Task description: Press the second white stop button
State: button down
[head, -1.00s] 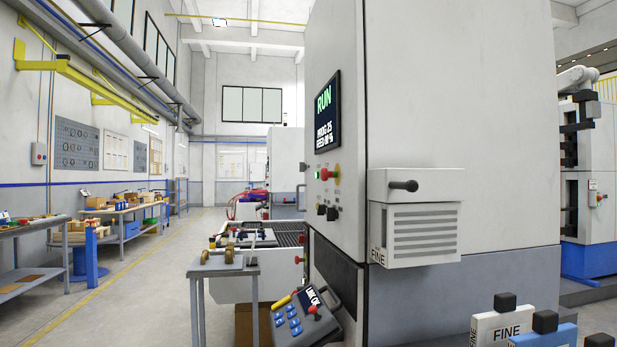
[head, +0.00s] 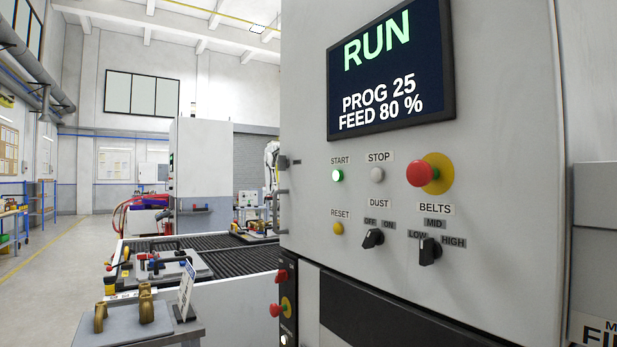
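A white stop button (head: 377,175) sits under the STOP label (head: 379,156) on the control panel of the large grey machine (head: 500,120). It lies between a lit green start button (head: 337,176) and a red mushroom button (head: 421,173) on a yellow base. A small pale button (head: 284,340) shows at the bottom edge, low on the machine's side; its label is unreadable. The screen (head: 391,66) above reads RUN, PROG 25, FEED 80 %. My gripper is not in this view.
A yellow reset button (head: 338,228), a dust knob (head: 372,238) and a belts knob (head: 430,250) are below. A small table (head: 150,335) with brass parts stands at lower left, before a black conveyor (head: 200,256). The aisle floor at far left is clear.

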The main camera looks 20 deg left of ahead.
aim_at(377, 175)
jog(key=i+j, duration=0.1)
jog(key=j, duration=0.4)
jog(key=i+j, duration=0.1)
jog(key=j, duration=0.45)
jog(key=i+j, duration=0.1)
jog(key=j, duration=0.4)
jog(key=i+j, duration=0.1)
jog(key=j, duration=0.4)
jog(key=i+j, duration=0.1)
jog(key=j, duration=0.45)
jog(key=i+j, duration=0.1)
jog(key=j, duration=0.4)
